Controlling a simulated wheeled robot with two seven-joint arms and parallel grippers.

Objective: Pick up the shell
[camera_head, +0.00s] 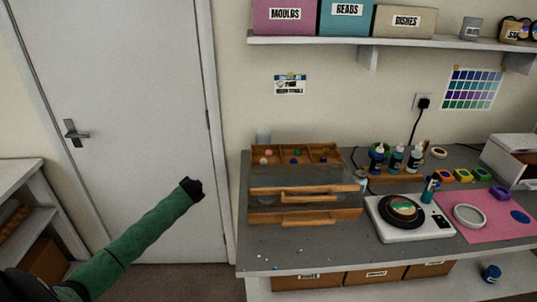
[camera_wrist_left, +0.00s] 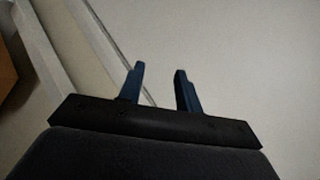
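I cannot make out a shell for certain in either view. A wooden compartment tray (camera_head: 337,158) on the workbench holds several small coloured pieces, too small to identify. My left gripper (camera_head: 193,188) is raised in front of the white door, left of the bench and apart from everything on it. In the left wrist view its two fingers (camera_wrist_left: 159,72) are apart with nothing between them. My right gripper is in neither view.
The grey workbench (camera_head: 300,255) carries wooden drawers (camera_head: 305,217), a scale (camera_head: 385,228) with a round dark dish, bottles (camera_head: 396,161) and a pink mat (camera_head: 480,232). Small bits lie scattered at its front left. A shelf (camera_head: 340,41) with boxes hangs above.

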